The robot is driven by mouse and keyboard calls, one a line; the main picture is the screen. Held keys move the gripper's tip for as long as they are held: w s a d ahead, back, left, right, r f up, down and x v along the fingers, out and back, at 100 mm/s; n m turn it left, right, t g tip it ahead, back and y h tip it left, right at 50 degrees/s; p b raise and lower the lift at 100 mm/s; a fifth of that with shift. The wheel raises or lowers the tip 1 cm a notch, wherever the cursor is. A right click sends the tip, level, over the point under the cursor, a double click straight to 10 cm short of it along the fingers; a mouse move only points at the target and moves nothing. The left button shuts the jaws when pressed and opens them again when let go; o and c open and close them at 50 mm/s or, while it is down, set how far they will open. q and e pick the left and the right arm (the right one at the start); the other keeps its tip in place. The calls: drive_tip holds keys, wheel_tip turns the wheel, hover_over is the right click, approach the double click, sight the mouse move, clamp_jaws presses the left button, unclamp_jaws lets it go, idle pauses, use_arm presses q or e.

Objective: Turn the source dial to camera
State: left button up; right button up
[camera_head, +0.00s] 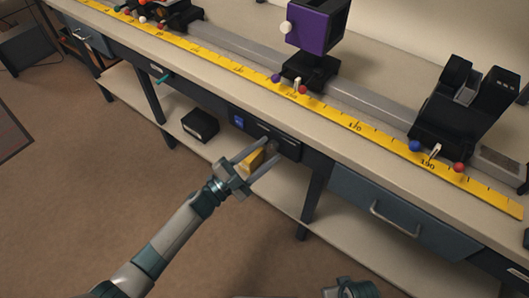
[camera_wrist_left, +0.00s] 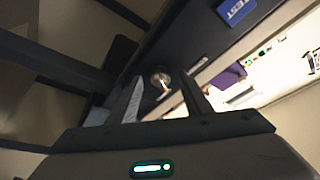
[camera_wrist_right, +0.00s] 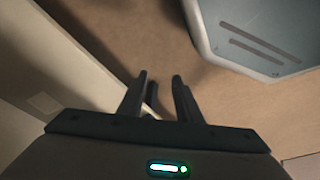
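The source dial (camera_head: 272,146) is a small round knob on the dark panel (camera_head: 288,146) under the bench's front edge. In the left wrist view the dial (camera_wrist_left: 160,80) shows as a metallic knob with a pale bar across it, lying between the fingertips in the picture. My left gripper (camera_head: 266,150) is open in front of the panel, with its fingers pointing at the dial. Contact with the dial cannot be told. A blue label reading TEST (camera_wrist_left: 237,11) sits beside it. My right gripper (camera_wrist_right: 160,80) is open and empty over the floor, away from the panel.
A yellow ruler (camera_head: 345,122) and a rail run along the bench top, with a purple box (camera_head: 317,27) and black mounts. A black box (camera_head: 199,125) stands on the lower shelf. A drawer (camera_head: 395,215) is to the right.

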drive_tip(key=shift+s+f, duration=0.1)
drive_tip(key=shift+s, duration=0.25)
use_arm(q)
drive_tip(key=shift+s+a+f, duration=0.2)
drive_tip(key=shift+s+a, duration=0.15)
drive_tip(key=shift+a, duration=0.1)
drive_tip(key=b+v, duration=0.2)
drive_tip(key=v, duration=1.4)
use_arm(e)
wheel_tip(320, 180, up, 6)
